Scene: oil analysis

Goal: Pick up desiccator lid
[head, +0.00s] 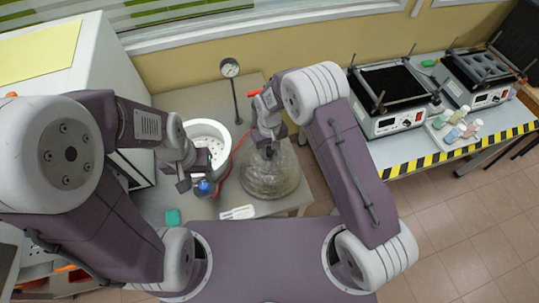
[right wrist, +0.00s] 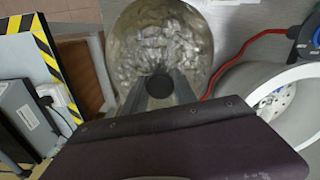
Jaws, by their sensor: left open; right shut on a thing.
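The desiccator lid (head: 268,178) is a clear glassy dome with a dark knob, on the grey table in the head view. In the right wrist view the lid (right wrist: 160,35) fills the upper middle, and its dark round knob (right wrist: 159,88) sits between the fingers. My right gripper (right wrist: 160,92) points down and is shut on the knob. In the head view my right gripper (head: 268,150) is directly over the dome. I cannot tell whether the lid is lifted off its base. My left gripper (head: 195,182) is open, left of the dome, near a blue-capped item (head: 204,187).
A white round vessel (head: 209,130) stands behind my left gripper. A gauge on a stand (head: 231,70) and a red hose (head: 236,148) are near the dome. A white block (head: 238,212) and a teal item (head: 173,217) lie in front. Shakers (head: 386,122) stand on the right bench.

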